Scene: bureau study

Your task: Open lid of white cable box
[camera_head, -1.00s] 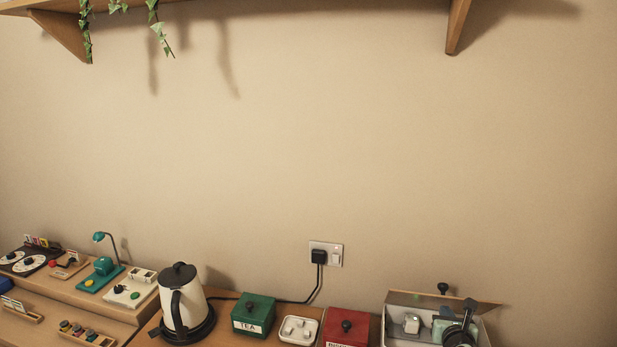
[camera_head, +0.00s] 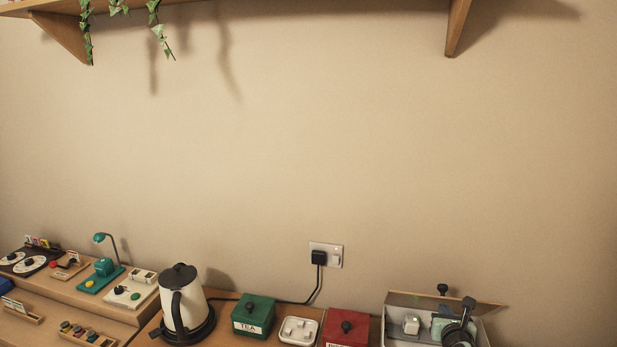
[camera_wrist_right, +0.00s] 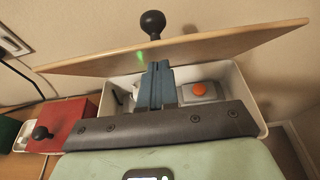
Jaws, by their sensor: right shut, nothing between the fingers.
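The white cable box (camera_head: 398,339) stands at the right end of the desk in the head view, partly cut off by the bottom edge. Its wooden lid (camera_head: 410,298) is raised at the back and tilted, with a black knob (camera_head: 442,288) on its far side. In the right wrist view the lid (camera_wrist_right: 225,45) slants above the open box (camera_wrist_right: 236,82), and the knob (camera_wrist_right: 152,24) shows beyond it. My right gripper (camera_head: 466,306) is over the box; its shut, empty fingers (camera_wrist_right: 157,66) reach towards the lid's underside. Contact is unclear. My left gripper is out of view.
A white plug-like item (camera_head: 411,323) and a grey device with an orange button (camera_wrist_right: 200,89) are inside the box. To the left stand a red box (camera_head: 346,321), a white tray (camera_head: 299,330), a green TEA box (camera_head: 254,314) and a kettle (camera_head: 180,300). The wall is close behind.

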